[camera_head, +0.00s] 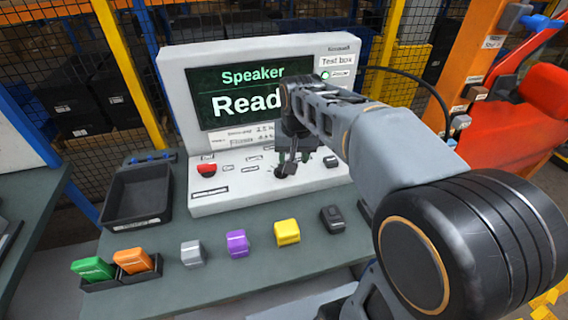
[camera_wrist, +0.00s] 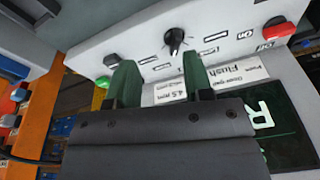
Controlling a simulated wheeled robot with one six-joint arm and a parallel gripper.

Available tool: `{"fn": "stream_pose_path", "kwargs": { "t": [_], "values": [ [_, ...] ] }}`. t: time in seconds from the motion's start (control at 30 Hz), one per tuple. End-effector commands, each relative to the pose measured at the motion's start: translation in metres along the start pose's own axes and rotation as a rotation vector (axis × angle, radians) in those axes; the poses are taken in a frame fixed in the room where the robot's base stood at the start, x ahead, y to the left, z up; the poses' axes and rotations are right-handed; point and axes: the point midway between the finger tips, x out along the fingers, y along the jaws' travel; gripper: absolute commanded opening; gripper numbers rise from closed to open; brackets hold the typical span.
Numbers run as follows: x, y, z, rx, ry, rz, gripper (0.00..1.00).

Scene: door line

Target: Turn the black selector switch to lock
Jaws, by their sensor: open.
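The black selector switch (camera_wrist: 175,40) sits on the sloping white panel of the test box (camera_head: 200,205). In the wrist view it shows whole, just beyond my fingertips and nearer the right finger. Small labels surround it, too blurred to read, so I cannot tell which position it points at. My gripper (camera_wrist: 160,60) is open, its two green-tinted fingers apart with nothing between them. In the head view my gripper (camera_head: 291,160) hangs low over the panel, in front of the screen, and partly covers the switch area.
The screen (camera_head: 225,95) reads "Speaker" and "Read", the rest hidden by my arm. A black tray (camera_head: 112,222) and several coloured blocks lie on the table.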

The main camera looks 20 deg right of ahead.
Motion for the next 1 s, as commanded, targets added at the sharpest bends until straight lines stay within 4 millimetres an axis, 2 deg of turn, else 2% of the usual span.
{"fn": "stream_pose_path", "kwargs": {
  "t": [0.03, 0.2, 0.4, 0.5, 0.67, 1.0],
  "values": [
    [0.006, -0.004, -0.022, 0.040, -0.027, 0.008, 0.47],
    [0.020, -0.012, -0.076, 0.168, -0.096, 0.035, 0.47],
    [0.038, -0.021, -0.112, 0.258, -0.145, 0.059, 0.47],
    [0.045, -0.024, -0.120, 0.280, -0.158, 0.066, 0.47],
    [0.061, -0.025, -0.122, 0.292, -0.166, 0.070, 0.47],
    [0.124, -0.023, -0.110, 0.290, -0.167, 0.071, 0.47]
  ]
}}
